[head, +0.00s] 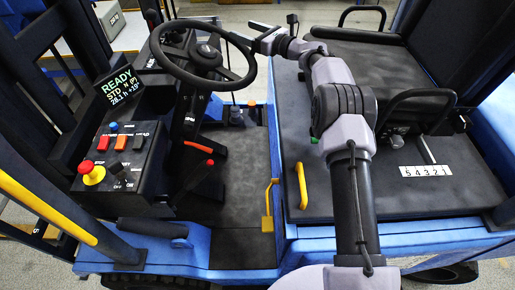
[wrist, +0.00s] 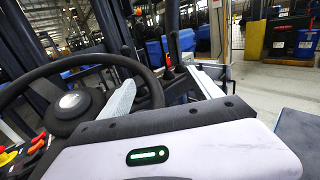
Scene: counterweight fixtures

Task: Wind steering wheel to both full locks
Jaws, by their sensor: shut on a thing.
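The black steering wheel (head: 207,56) stands tilted on its column at the upper left of the head view. It also shows at the left of the wrist view (wrist: 68,101), with its round hub and part of its rim. My gripper (head: 254,43) is at the right side of the rim in the head view and is shut on the rim. In the wrist view a light grey finger lies inside the rim, beside the hub. The exact contact at the fingertips is too small to make out in the head view.
Left of the wheel are a display (head: 120,85) reading READY and a control panel (head: 118,150) with a red-and-yellow knob. The black seat (head: 365,75) is behind my arm. A yellow handle (head: 302,186) and a yellow lever (head: 268,205) stand near the dark floor plate.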

